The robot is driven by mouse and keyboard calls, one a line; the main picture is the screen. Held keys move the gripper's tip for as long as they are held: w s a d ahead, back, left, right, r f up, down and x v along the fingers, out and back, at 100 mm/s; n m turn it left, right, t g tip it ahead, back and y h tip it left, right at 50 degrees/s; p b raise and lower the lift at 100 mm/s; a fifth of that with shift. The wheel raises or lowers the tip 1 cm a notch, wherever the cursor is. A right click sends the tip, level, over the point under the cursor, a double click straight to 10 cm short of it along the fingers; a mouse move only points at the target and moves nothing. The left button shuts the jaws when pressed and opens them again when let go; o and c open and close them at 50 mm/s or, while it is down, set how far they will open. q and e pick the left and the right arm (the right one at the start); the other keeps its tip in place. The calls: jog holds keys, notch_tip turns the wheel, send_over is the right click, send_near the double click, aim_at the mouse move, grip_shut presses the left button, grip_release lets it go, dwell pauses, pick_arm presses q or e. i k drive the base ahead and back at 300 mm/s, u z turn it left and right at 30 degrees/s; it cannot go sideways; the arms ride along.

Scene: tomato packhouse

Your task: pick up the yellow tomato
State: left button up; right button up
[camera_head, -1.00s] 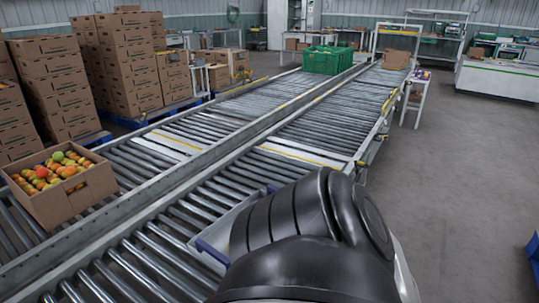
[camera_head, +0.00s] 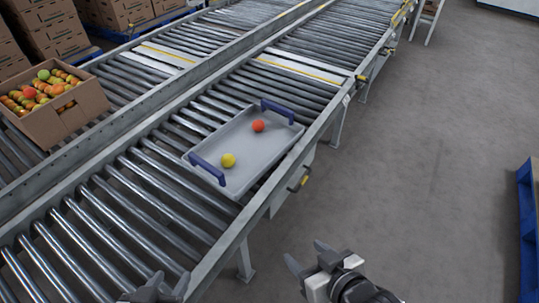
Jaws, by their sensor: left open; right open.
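The yellow tomato (camera_head: 228,160) lies in a grey tray (camera_head: 247,148) with blue handles, near the tray's front left end. A red tomato (camera_head: 258,126) lies in the same tray, further back. The tray rests on the near roller conveyor. My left gripper (camera_head: 158,284) is at the bottom edge of the head view, partly cut off, open and empty, well in front of the tray. My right gripper (camera_head: 306,254) is open and empty beside the conveyor, over the floor, to the front right of the tray. Neither gripper touches a tomato.
The near roller conveyor (camera_head: 125,205) has a raised metal side rail. A cardboard box (camera_head: 66,120) of mixed tomatoes stands on the far conveyor at left. Stacked cartons (camera_head: 55,38) stand behind. A blue rack (camera_head: 527,235) is at the right edge. The floor between is clear.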

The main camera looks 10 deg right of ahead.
aim_at(227, 161)
jog(key=z, duration=1.85)
jog(key=i, duration=1.6)
jog(key=u, duration=3.75)
